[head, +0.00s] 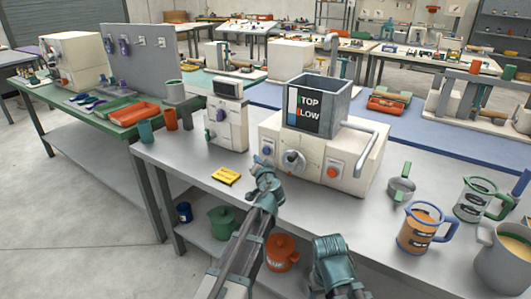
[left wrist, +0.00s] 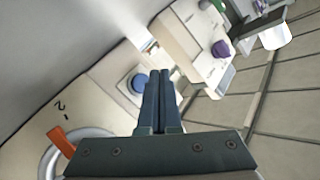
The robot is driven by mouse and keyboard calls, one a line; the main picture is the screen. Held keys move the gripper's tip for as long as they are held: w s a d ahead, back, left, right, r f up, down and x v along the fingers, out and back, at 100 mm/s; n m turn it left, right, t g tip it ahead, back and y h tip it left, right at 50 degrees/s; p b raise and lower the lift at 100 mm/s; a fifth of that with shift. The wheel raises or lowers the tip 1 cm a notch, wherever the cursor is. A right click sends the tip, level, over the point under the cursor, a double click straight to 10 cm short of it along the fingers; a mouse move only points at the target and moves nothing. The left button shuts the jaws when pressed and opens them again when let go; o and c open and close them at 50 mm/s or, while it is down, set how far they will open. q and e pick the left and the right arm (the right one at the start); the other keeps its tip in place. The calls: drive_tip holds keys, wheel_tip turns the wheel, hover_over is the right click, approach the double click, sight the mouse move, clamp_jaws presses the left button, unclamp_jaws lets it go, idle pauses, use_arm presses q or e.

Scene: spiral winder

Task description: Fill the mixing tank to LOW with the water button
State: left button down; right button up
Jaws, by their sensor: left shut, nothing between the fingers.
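The mixing tank (head: 327,96) is an open grey box on top of a cream machine (head: 352,160). Its front has a dark panel (head: 307,116) marked TOP and LOW; I cannot read a water level from it. Below are a blue button (head: 267,150), a round dial (head: 293,161) and an orange-red button (head: 332,173). My left gripper (head: 259,162) is shut and empty, close in front of the blue button. In the left wrist view the blue button (left wrist: 138,82) shows just left of the shut fingertips (left wrist: 158,75); contact is unclear. My right gripper (head: 334,245) is low at the front.
A yellow block (head: 226,175) lies left of my left gripper. A cream unit (head: 227,122) stands left of the machine. A grey pan (head: 401,187), an orange-filled jug (head: 420,229) and other jugs stand on the right.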

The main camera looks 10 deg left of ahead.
sight(266, 151)
use_arm(q)
drive_tip(key=shift+s+a, duration=0.2)
drive_tip(key=shift+s, duration=0.4)
drive_tip(key=shift+s+a, duration=0.2)
drive_tip(key=shift+s, duration=0.35)
idle(1.5)
drive_tip(key=s, duration=0.2)
drive_tip(key=s+a, duration=0.1)
drive_tip(key=shift+s+a, duration=0.2)
drive_tip(key=shift+s, duration=0.2)
drive_tip(key=shift+w, duration=0.15)
drive_tip(key=shift+d, duration=0.1)
drive_tip(key=shift+w+d, duration=0.5)
drive_tip(key=shift+w, duration=0.9)
drive_tip(key=shift+w+d, duration=0.5)
drive_tip(key=shift+w, duration=0.85)
drive_tip(key=shift+w+d, duration=0.5)
drive_tip(key=shift+w, duration=0.9)
drive_tip(key=shift+w, duration=0.1)
drive_tip(key=shift+w+d, duration=0.1)
drive_tip(key=shift+w, duration=0.2)
